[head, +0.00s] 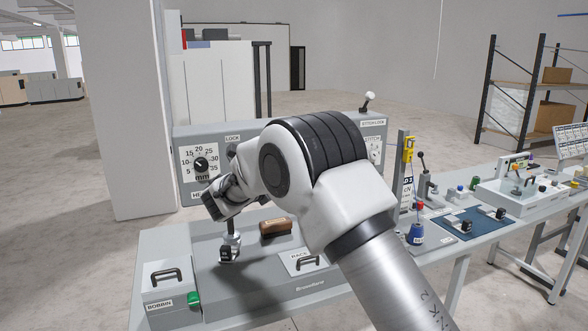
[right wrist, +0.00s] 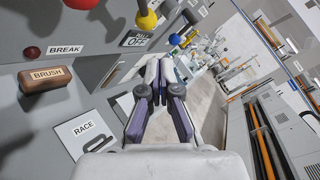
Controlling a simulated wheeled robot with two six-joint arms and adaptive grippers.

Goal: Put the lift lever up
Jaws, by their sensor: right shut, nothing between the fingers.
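No label reading "lift" is legible in either view, so I cannot tell for sure which lever is the lift lever. A lever with a white ball knob (head: 369,97) stands tilted on top of the machine head at its right end. My right arm crosses the head view and covers the middle of the machine head. My right gripper (head: 213,206) is in front of the dial, left of the arm, above the machine bed. In the right wrist view the gripper (right wrist: 165,75) is shut and empty, below a yellow ball knob (right wrist: 145,18). My left gripper is not in view.
A dial (head: 200,164) is on the machine head. A brown brush (head: 275,227), a race cover (head: 303,263) and a bobbin cover (head: 167,275) are on the bed. A side table (head: 470,222) holds several tools.

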